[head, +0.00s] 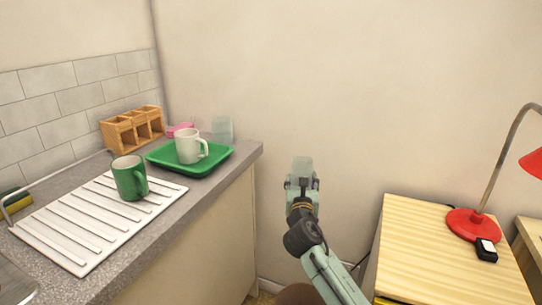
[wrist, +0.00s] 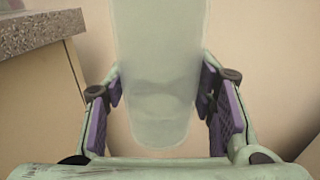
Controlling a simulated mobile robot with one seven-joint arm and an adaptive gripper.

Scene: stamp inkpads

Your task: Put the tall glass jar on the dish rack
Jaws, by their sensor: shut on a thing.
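My gripper (head: 302,184) is shut on the tall glass jar (head: 302,167), a pale, see-through vessel. In the wrist view the jar (wrist: 160,45) stands between the two purple finger pads of my gripper (wrist: 161,88), with its rounded end toward the camera. In the head view the jar is held in the air before the bare wall, to the right of the counter. The dish rack (head: 82,237) is a white ridged board on the counter at the left. A green mug (head: 129,178) stands at its far right part.
A green tray (head: 219,158) with a white mug (head: 187,147) lies behind the rack. Another clear glass (head: 222,128), a pink item (head: 180,130) and a wooden holder (head: 133,129) stand at the back. A wooden table (head: 425,240) with a red lamp (head: 471,224) is at the right.

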